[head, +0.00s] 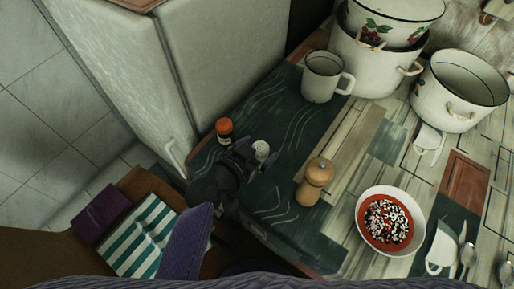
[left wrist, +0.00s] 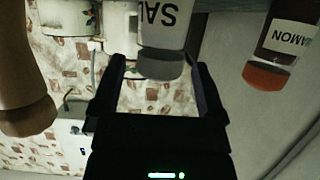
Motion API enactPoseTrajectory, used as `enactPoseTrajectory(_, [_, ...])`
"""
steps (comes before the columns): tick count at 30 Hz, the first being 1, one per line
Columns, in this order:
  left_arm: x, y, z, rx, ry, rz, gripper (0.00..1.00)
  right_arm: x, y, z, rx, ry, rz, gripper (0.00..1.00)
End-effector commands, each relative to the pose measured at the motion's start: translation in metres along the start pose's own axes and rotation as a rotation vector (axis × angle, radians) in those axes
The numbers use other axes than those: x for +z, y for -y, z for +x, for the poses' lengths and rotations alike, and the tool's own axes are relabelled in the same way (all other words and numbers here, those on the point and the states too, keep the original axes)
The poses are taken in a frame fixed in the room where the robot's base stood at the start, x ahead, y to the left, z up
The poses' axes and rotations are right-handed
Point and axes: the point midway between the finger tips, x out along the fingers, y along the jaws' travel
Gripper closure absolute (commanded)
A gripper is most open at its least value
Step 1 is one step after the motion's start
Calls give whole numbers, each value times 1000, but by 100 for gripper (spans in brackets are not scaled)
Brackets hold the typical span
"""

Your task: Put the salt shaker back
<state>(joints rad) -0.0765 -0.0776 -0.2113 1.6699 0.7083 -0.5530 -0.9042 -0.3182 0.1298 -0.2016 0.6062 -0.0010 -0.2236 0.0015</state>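The salt shaker (head: 261,150) has a light perforated top and stands on the dark green part of the counter. In the left wrist view, which is upside down, the salt shaker (left wrist: 163,30) shows a label reading "SAL" and a grey cap. My left gripper (head: 256,153) is open at the shaker. In the wrist view the shaker lies between the two fingers, with a gap on each side. The gripper hides the shaker's lower part in the head view. My right gripper is not in view.
A spice jar with an orange cap (head: 224,127) stands close to the left gripper. A wooden mill (head: 314,181) stands to the right. The counter between shaker and mug is clear.

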Motion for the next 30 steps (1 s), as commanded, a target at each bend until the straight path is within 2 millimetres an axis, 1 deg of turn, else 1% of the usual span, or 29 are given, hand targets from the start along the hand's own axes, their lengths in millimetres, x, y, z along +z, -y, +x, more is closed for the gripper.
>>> enactPoseTrajectory(5, [-1, 0, -1, 0, 0, 1, 7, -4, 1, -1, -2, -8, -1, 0])
enactPoseTrajectory(7, [-1, 1, -9, -2, 0, 3, 7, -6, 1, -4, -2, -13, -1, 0])
enactPoseTrajectory(8, [-1, 1, -14, -2, 2, 3, 7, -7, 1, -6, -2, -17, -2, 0])
enactPoseTrajectory(11, [-3, 0, -39, 0, 2, 5, 7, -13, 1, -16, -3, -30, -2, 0])
enactPoseTrajectory(15, [-2, 0, -78, 0, 3, 6, 7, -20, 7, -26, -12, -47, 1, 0])
enactPoseTrajectory(18, [-2, 0, -100, 1, 2, 4, 7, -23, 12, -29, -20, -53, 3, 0])
enactPoseTrajectory(21, [-1, 0, -114, 1, 1, 3, 7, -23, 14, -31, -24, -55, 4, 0])
enactPoseTrajectory(26, [-1, 0, -121, 2, -1, 0, 7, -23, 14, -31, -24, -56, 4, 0])
enactPoseTrajectory(28, [7, 1, -119, -6, 19, -9, 7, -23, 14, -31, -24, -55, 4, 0])
enactPoseTrajectory(29, [18, 3, -118, -16, 46, -19, 7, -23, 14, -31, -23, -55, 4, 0])
enactPoseTrajectory(30, [41, 7, -115, -39, 105, -44, 7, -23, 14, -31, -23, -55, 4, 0])
